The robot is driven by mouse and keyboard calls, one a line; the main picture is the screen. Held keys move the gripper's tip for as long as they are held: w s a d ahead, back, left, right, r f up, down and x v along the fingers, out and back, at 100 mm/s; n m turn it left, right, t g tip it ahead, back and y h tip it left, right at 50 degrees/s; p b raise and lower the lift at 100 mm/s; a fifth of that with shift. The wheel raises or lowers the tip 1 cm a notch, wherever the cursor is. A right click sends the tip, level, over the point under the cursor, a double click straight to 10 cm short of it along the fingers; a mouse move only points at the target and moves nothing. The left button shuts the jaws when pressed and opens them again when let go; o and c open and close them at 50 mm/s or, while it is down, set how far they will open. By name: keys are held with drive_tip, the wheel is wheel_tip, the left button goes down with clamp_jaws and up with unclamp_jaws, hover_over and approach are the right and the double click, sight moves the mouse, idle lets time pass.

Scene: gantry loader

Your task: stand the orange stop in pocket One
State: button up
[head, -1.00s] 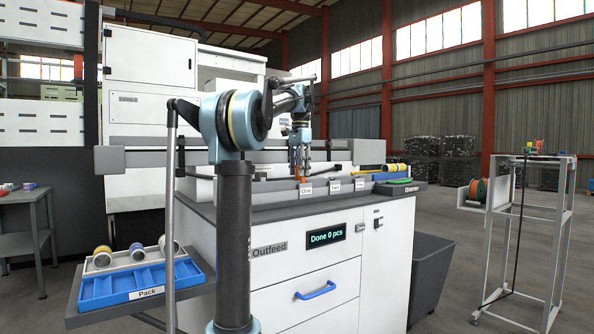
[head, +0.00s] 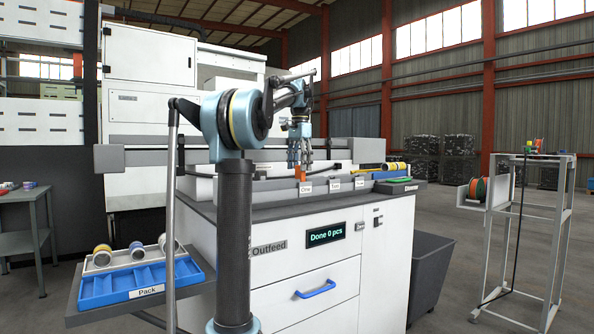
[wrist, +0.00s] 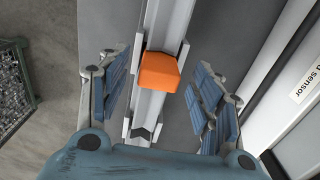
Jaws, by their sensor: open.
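The orange stop (head: 300,173) stands on the rail of the counter, just behind the label One (head: 305,188). In the wrist view the orange stop (wrist: 160,72) appears upright between the side plates of a pocket (wrist: 139,58) on the light rail. My gripper (head: 300,160) is over that pocket. Its jaws are open, and in the wrist view the blue fingers (wrist: 164,100) stand well apart on both sides of the stop, with clear gaps. The stop's base is hidden.
Labels Two (head: 334,186) and Three (head: 361,183) mark pockets to the right. A grey bin (head: 432,275) stands right of the cabinet.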

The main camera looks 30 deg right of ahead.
wheel_tip(320, 180, up, 11)
drive_tip(key=shift+f, duration=0.2)
idle(0.3)
wheel_tip(320, 180, up, 8)
idle(1.6)
idle(0.5)
